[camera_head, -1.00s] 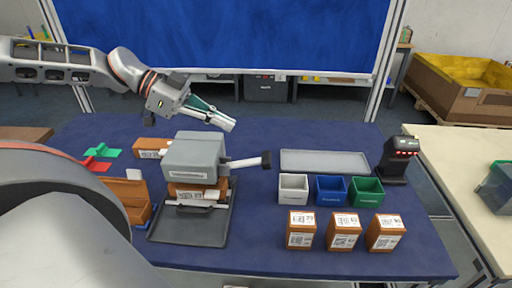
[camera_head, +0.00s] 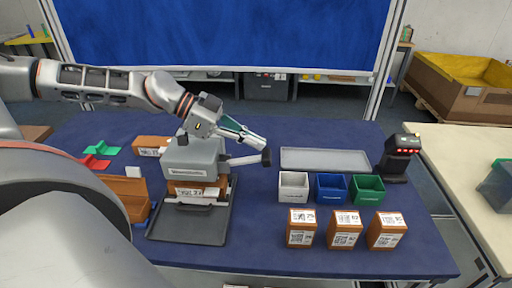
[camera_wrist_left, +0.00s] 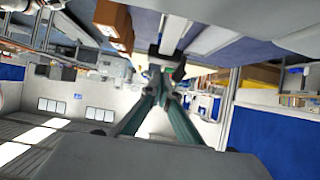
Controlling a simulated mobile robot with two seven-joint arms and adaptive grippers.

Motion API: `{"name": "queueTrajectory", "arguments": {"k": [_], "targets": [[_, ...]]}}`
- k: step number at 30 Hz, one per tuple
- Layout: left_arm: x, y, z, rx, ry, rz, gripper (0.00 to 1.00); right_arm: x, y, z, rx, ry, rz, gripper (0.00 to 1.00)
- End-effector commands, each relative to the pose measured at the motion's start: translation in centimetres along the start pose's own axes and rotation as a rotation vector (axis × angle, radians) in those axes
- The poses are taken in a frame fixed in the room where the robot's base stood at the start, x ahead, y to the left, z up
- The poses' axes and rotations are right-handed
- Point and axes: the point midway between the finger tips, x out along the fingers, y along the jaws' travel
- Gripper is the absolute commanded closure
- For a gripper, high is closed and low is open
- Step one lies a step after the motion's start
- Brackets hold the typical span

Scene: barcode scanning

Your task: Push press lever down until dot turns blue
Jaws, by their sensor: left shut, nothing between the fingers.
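The grey press (camera_head: 190,172) stands on its dark base plate at the left of the table. A brown labelled box (camera_head: 190,189) sits under its head. Its lever (camera_head: 245,160) is a light bar sticking out to the right, nearly level, with a black handle (camera_head: 267,157) at the end. My left gripper (camera_head: 256,141) is shut and empty, with its tips just above the lever near the handle; I cannot tell whether they touch. The gripper's fingers also show in the left wrist view (camera_wrist_left: 165,72). I cannot make out a blue dot. My right gripper is not in view.
White (camera_head: 293,187), blue (camera_head: 331,188) and green (camera_head: 367,189) bins stand right of the press, with labelled boxes (camera_head: 345,228) in front. A grey tray (camera_head: 325,160) lies behind the bins. A black scanner (camera_head: 398,158) stands at the right. Open table lies between press and bins.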

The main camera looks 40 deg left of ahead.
Motion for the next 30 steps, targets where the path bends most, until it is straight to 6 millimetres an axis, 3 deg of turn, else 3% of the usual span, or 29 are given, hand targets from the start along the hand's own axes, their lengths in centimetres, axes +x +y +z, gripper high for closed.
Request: {"name": "queueTrajectory", "arguments": {"k": [10,30], "targets": [[1.1,0.0,1.2,0.0,0.0,-0.001,1.0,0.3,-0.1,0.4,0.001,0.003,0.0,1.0],[0.6,-0.6,1.7,0.0,-0.026,-0.002,1.0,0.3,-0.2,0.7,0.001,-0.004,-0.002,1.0]]}}
